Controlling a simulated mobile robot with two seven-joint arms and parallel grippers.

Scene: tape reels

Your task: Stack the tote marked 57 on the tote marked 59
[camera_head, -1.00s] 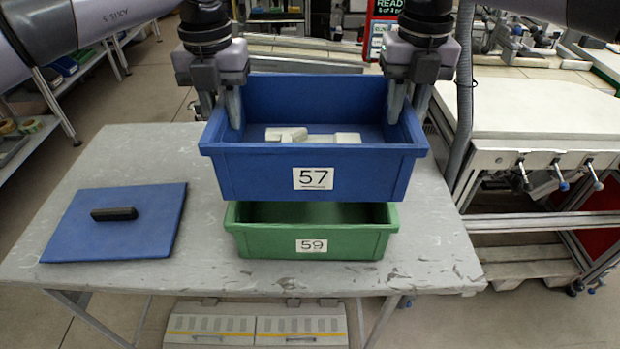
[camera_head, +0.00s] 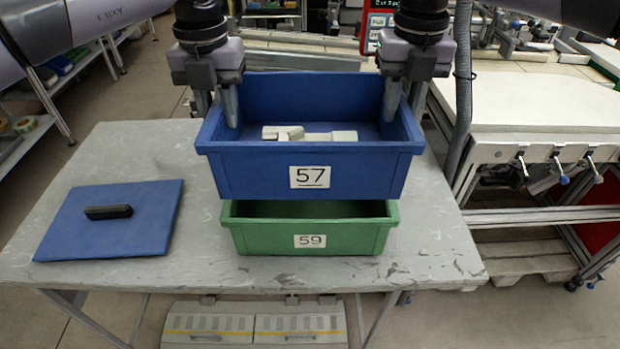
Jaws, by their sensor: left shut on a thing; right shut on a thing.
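The blue tote marked 57 (camera_head: 260,175) hangs level between my grippers, with pale grey pieces (camera_head: 310,134) inside. My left gripper (camera_head: 218,108) is shut on its left wall, and my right gripper (camera_head: 403,103) is shut on its right wall. The green tote marked 59 (camera_head: 265,240) stands on the table below it. The blue tote covers the back part of the green tote's opening. The front strip of that opening shows and looks empty. A narrow gap seems to show between them, but I cannot tell the exact height.
A blue lid (camera_head: 110,232) with a black handle (camera_head: 108,212) lies at the left of the grey table (camera_head: 215,275). The table's right part is clear. A pale workbench (camera_head: 540,105) with clamps stands at the right.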

